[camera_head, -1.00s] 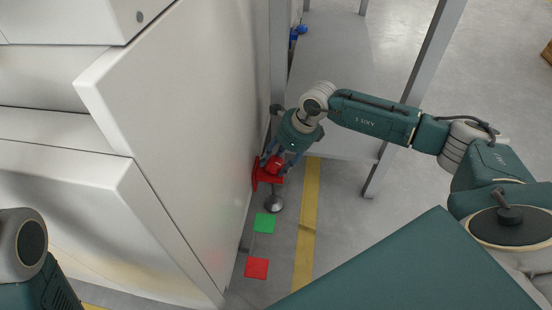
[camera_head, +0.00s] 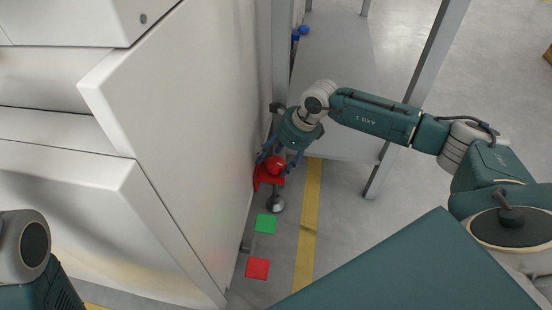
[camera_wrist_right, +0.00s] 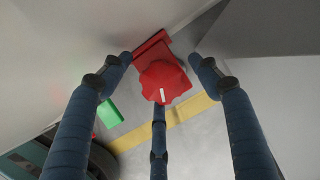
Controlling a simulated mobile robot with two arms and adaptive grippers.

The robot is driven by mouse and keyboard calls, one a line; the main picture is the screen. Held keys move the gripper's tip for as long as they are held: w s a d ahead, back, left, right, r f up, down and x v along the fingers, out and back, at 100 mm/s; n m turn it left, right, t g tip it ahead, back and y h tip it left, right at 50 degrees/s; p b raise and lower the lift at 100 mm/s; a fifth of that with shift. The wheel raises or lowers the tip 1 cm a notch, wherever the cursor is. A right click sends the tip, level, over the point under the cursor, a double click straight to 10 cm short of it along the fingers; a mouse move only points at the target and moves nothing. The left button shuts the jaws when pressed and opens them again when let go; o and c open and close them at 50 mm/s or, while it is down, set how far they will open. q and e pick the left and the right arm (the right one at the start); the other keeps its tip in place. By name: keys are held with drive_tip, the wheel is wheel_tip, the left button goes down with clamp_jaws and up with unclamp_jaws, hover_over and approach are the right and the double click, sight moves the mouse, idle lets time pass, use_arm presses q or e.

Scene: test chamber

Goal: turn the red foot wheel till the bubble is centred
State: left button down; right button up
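The red foot wheel (camera_wrist_right: 163,82) is a scalloped knob with a white mark; in the head view (camera_head: 276,163) it sits low beside the white cabinet. A red bracket (camera_wrist_right: 152,48) is behind it. My right gripper (camera_head: 277,164) reaches down over the wheel. In the right wrist view the gripper (camera_wrist_right: 160,72) is open, its blue fingers spread around the wheel with gaps at left and right. The lower finger lies close to the wheel's edge; contact is unclear. No bubble can be made out. My left gripper is out of view.
The white cabinet (camera_head: 190,110) rises close on the left of the wheel. A grey metal post (camera_head: 279,60) stands just behind. A metal foot (camera_head: 276,204), a green square (camera_head: 265,223) and a red square (camera_head: 257,268) lie nearer. A yellow floor stripe (camera_head: 308,220) runs alongside.

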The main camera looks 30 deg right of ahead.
drive_tip(key=shift+s, duration=0.15)
drive_tip(key=v, duration=1.2)
idle(0.3)
